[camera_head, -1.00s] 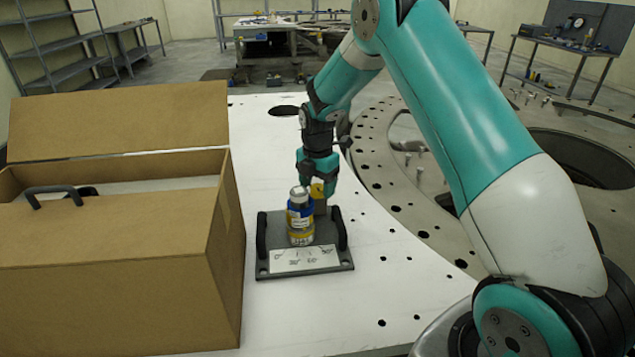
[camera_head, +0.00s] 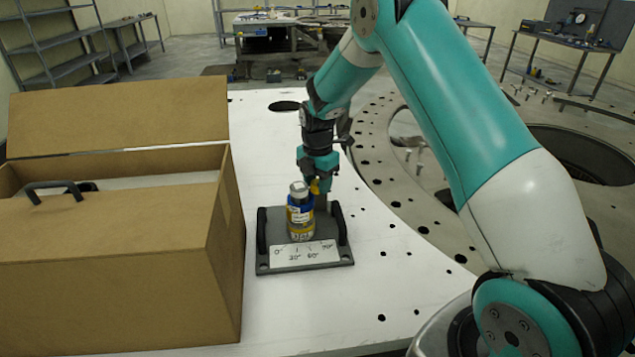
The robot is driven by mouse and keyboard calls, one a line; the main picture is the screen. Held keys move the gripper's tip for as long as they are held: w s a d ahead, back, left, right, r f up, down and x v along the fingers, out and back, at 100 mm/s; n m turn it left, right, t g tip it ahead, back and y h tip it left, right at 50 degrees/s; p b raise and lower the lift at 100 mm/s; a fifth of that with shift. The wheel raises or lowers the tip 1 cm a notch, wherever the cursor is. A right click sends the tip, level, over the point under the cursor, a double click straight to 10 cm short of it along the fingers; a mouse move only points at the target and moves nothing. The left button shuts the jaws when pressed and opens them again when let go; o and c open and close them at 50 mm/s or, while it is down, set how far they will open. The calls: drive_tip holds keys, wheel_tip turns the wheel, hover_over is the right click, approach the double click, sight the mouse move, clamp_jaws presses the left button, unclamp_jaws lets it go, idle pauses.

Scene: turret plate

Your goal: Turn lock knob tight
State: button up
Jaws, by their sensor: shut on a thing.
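A dark fixture plate (camera_head: 303,262) with two upright black handles lies on the white table. Its white label (camera_head: 305,253) carries angle marks. A blue and yellow cylinder with a silver cap (camera_head: 300,212) stands upright on it. My gripper (camera_head: 318,184) points down just behind the cylinder's top. It is shut on a small yellow part (camera_head: 315,187), apparently the lock knob. The cylinder and my fingers hide most of this part. The knob's exact angle cannot be told.
A large open cardboard box (camera_head: 110,270) with a black handle on its contents stands close on the left. The white table (camera_head: 400,290) is clear at front right. A large ring plate with holes (camera_head: 385,190) lies to the right, under my arm.

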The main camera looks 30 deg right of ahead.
sight(317, 183)
drive_tip(key=m+b, duration=0.1)
drive_tip(key=m, duration=0.2)
drive_tip(key=shift+m, duration=0.4)
drive_tip(key=m+b, duration=0.1)
drive_tip(key=m, duration=0.3)
drive_tip(key=shift+m, duration=0.3)
drive_tip(key=m, duration=0.4)
drive_tip(key=shift+m+b, duration=0.3)
drive_tip(key=shift+m, duration=2.1)
drive_tip(key=o, duration=0.9)
drive_tip(key=shift+r+b, duration=0.15)
drive_tip(key=shift+b, duration=0.15)
wheel_tip(317, 183, up, 17)
drive_tip(key=b, duration=0.3)
drive_tip(key=shift+r, duration=0.1)
